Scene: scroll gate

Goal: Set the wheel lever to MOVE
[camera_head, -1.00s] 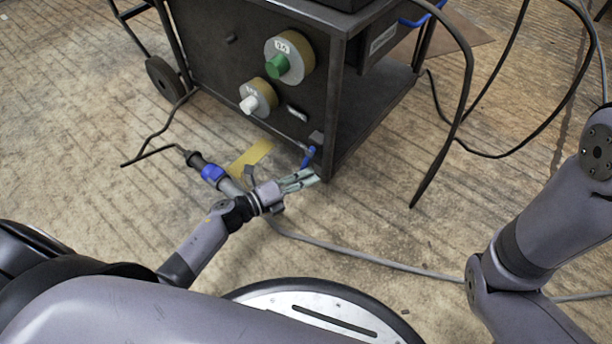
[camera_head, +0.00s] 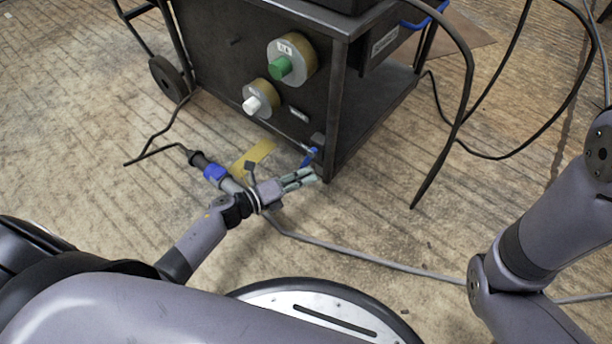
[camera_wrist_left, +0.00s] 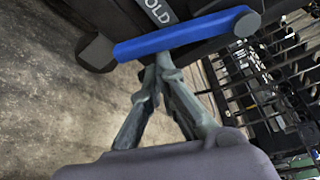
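The wheel lever (camera_head: 310,156) is a small blue handle low on the cart's front, near its right corner. In the left wrist view it is a blue bar (camera_wrist_left: 185,34) slanting up to the right, below a label of which "OLD" is readable. My left gripper (camera_head: 314,177) is just below and in front of the lever in the head view. In the left wrist view its fingertips (camera_wrist_left: 163,66) come together just under the bar, with nothing seen between them. Whether they touch the bar I cannot tell. My right gripper is out of view.
The dark cart (camera_head: 235,60) carries a green knob (camera_head: 279,68) and a white knob (camera_head: 251,104) on its front. A grey cable with a blue connector (camera_head: 214,172) runs over the floor behind my left wrist. Black cables hang at the right.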

